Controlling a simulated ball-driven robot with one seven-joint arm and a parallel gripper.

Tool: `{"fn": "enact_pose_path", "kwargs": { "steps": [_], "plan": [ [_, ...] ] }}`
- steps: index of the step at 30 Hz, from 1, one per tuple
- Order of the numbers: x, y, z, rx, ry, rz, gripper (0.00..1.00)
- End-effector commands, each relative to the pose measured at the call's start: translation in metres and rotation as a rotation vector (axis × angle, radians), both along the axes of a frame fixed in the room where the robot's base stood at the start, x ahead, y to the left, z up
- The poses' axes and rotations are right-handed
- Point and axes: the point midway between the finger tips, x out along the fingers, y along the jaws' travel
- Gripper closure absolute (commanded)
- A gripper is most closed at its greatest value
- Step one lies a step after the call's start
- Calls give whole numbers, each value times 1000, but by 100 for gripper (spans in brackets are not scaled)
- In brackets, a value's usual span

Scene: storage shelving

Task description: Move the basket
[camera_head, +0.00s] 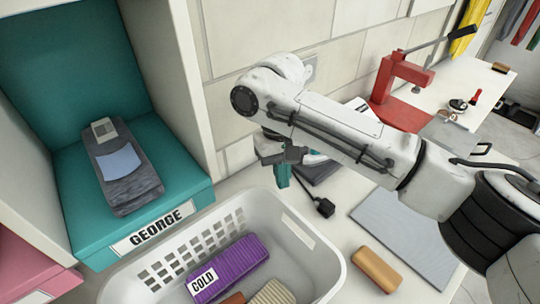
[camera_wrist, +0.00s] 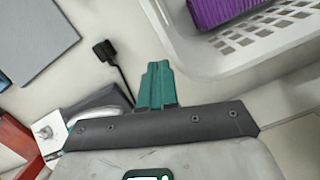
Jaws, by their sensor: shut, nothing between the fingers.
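The basket (camera_head: 330,250) is white plastic with slotted walls and stands on the pale worktop in front of the teal cubby. It holds a purple ribbed item (camera_head: 238,262) with a COLD label, a tan ribbed item (camera_head: 272,293) and part of a reddish-brown one. My gripper (camera_head: 283,176) has teal fingers, points down and is shut and empty. It is behind the basket's far rim in the head view, apart from it. In the wrist view my gripper (camera_wrist: 157,72) is beside the basket's wall (camera_wrist: 200,55), with a visible gap between them.
A teal cubby bin (camera_head: 85,215) labelled GEORGE holds a dark grey folded item (camera_head: 125,180). A black plug (camera_head: 325,207) with a cable lies near my gripper. A brown block (camera_head: 377,270) and a grey mat (camera_head: 405,235) lie right of the basket. A red press (camera_head: 395,85) stands behind.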

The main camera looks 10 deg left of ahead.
Motion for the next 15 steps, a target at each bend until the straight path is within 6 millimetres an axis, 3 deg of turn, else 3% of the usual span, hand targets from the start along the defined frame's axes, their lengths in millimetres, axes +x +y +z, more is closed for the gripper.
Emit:
{"fn": "enact_pose_path", "kwargs": {
  "steps": [15],
  "plan": [
    [48,33,-1,0,0,-2,100]
  ]
}}
